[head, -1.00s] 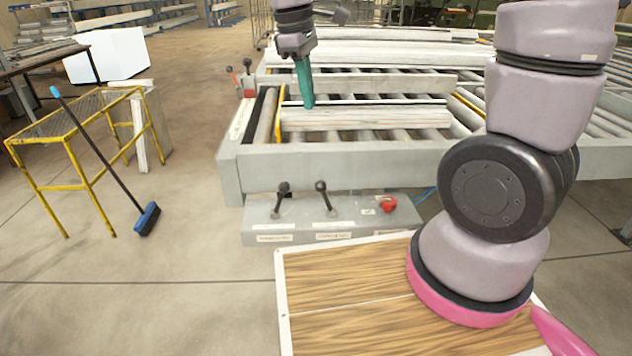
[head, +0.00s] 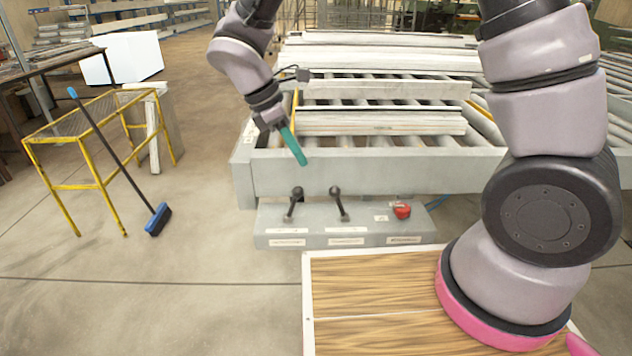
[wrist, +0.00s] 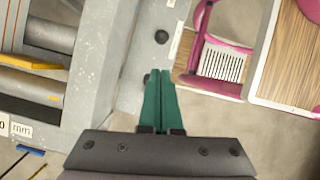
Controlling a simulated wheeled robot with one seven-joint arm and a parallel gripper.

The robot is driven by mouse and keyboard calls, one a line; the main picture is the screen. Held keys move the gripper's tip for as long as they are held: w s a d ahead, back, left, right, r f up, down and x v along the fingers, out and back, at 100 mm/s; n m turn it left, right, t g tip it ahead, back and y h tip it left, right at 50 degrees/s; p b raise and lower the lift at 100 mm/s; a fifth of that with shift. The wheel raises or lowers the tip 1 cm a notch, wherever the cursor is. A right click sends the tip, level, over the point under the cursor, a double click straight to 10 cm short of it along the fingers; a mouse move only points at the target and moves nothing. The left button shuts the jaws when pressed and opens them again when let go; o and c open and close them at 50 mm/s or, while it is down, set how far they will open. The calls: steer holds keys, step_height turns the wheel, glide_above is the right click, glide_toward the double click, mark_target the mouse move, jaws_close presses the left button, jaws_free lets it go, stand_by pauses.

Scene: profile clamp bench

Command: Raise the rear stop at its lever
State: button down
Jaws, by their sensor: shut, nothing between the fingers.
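My gripper (head: 302,162) has green fingers closed together and empty. It points down and to the right, in front of the bench's front beam, above the grey control box (head: 385,222). On the box stand a left black-knobbed lever (head: 293,204) and a second black-knobbed lever (head: 340,204). Their labels are too small to read, so I cannot tell which one serves the rear stop. In the wrist view my fingertips (wrist: 161,72) lie over the box, with one black knob (wrist: 161,37) beyond them and a dark spot close beside the tips.
A red knob (head: 402,211) sits on the box's right. The roller bench (head: 400,170) carries pale profiles (head: 380,121) and spans the back. A wood-topped surface (head: 370,280) stands in front.

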steer(key=x, duration=1)
steer(key=shift+w+d+r, duration=0.1)
steer(key=shift+r, duration=0.05)
